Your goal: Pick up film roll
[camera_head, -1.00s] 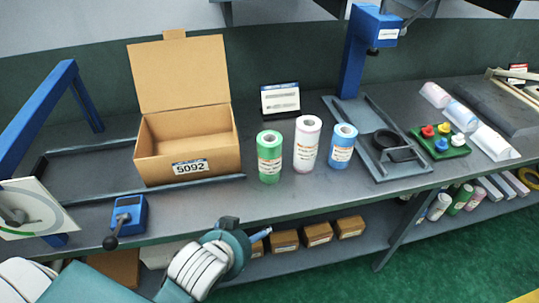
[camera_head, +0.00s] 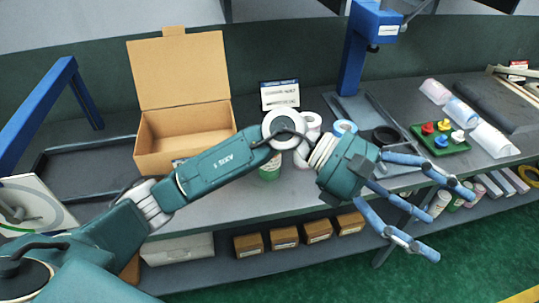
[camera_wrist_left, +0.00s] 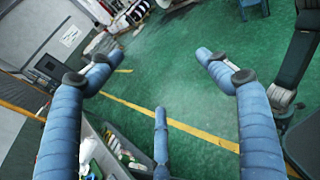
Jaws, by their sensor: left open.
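Three upright film rolls stand on the table in the head view. The green roll (camera_head: 270,170) is mostly hidden behind my left arm. The pink-white roll (camera_head: 312,121) shows only in part above my left wrist. The blue roll (camera_head: 345,127) shows mainly its top, just behind my gripper's body. My left gripper (camera_head: 438,215) is open and empty, with its fingers spread to the right over the table's front edge.
An open cardboard box (camera_head: 165,155) stands left of the rolls. A blue press (camera_head: 360,55) stands behind them. A green tray with coloured knobs (camera_head: 440,138) and wrapped rolls (camera_head: 493,142) lie to the right. Small brown boxes (camera_head: 284,238) sit on the lower shelf.

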